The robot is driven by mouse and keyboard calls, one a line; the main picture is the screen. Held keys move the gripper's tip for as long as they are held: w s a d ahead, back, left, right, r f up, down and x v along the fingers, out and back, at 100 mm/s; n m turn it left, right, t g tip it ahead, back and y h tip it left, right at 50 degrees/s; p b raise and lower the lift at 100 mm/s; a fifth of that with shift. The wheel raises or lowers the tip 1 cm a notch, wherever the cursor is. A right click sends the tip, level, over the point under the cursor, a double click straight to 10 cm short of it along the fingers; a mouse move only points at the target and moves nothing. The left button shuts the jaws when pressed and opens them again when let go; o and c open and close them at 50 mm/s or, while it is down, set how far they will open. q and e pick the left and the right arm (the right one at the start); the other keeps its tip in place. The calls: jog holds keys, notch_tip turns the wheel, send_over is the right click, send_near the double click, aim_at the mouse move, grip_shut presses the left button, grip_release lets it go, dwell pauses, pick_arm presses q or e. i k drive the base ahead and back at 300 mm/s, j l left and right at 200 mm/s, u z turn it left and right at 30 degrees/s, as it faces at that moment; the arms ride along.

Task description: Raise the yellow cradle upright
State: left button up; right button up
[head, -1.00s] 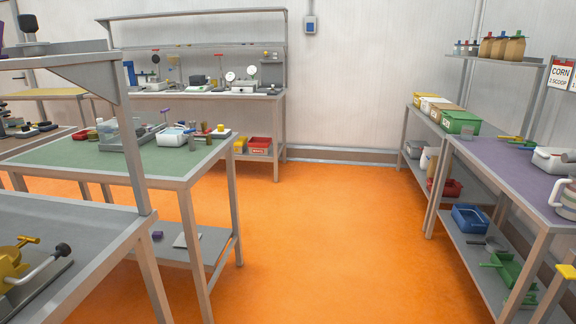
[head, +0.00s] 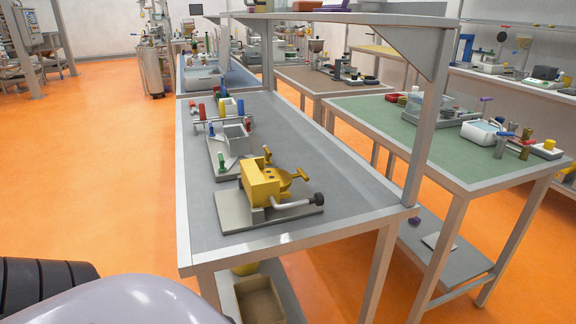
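The yellow cradle (head: 262,184) is on a flat grey base plate (head: 240,213) near the front end of a long grey bench. It has a blocky yellow body on the left and a curved yellow part with a small yellow handle (head: 301,175) on the right. A grey crank arm with a black knob (head: 318,199) sticks out at its front right. I cannot tell from here how far the cradle is tilted. Neither of my grippers is in view.
The grey bench (head: 300,140) carries another fixture with red, blue and green parts (head: 228,140) behind the cradle. A post (head: 426,120) and overhead shelf stand along its right side. A green-topped table (head: 400,135) is to the right. Orange floor is open at left.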

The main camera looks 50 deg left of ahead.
aim_at(260, 193)
jog(key=i+l+u, duration=0.15)
jog(key=u, duration=0.3)
jog(key=i+l+u, duration=0.2)
jog(key=u, duration=0.3)
jog(key=i+l+u, duration=0.2)
jog(key=l+u, duration=0.25)
jog(key=i+l+u, duration=0.1)
jog(key=u, duration=0.4)
jog(key=i+l+u, duration=0.1)
jog(key=l+u, duration=0.65)
jog(key=i, duration=0.05)
